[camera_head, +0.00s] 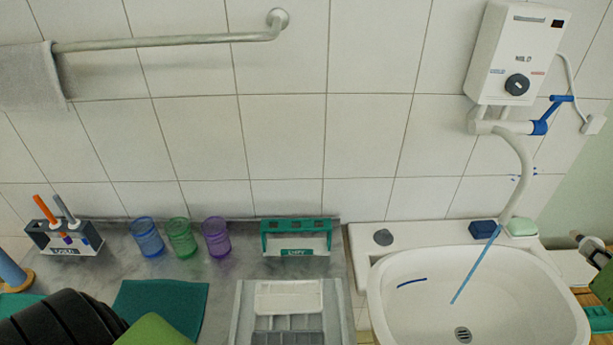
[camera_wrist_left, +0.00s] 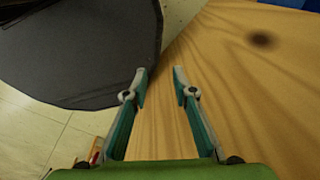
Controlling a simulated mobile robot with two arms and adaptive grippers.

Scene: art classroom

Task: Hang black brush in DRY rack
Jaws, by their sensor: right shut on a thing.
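My right gripper (camera_head: 588,246) is at the right edge, beside the sink, partly cut off by the frame. It is shut on a small dark thing, too unclear to tell whether it is the black brush. No black brush shows clearly elsewhere. A green rack (camera_head: 296,252) with slots along its top stands against the wall and looks empty; its label is too small to read surely. A dark blue-grey rack (camera_head: 88,243) at the left holds an orange and a grey brush; its label is also unclear. In the left wrist view my left gripper (camera_wrist_left: 160,76) is open and empty above a wooden surface.
Three cups, blue (camera_head: 147,238), green (camera_head: 181,238) and purple (camera_head: 216,237), stand between the racks. A grey tray (camera_head: 244,300) lies before the green rack. The white sink (camera_head: 380,300) has a blue stream from its tap. A green cloth (camera_head: 185,301) lies front left.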

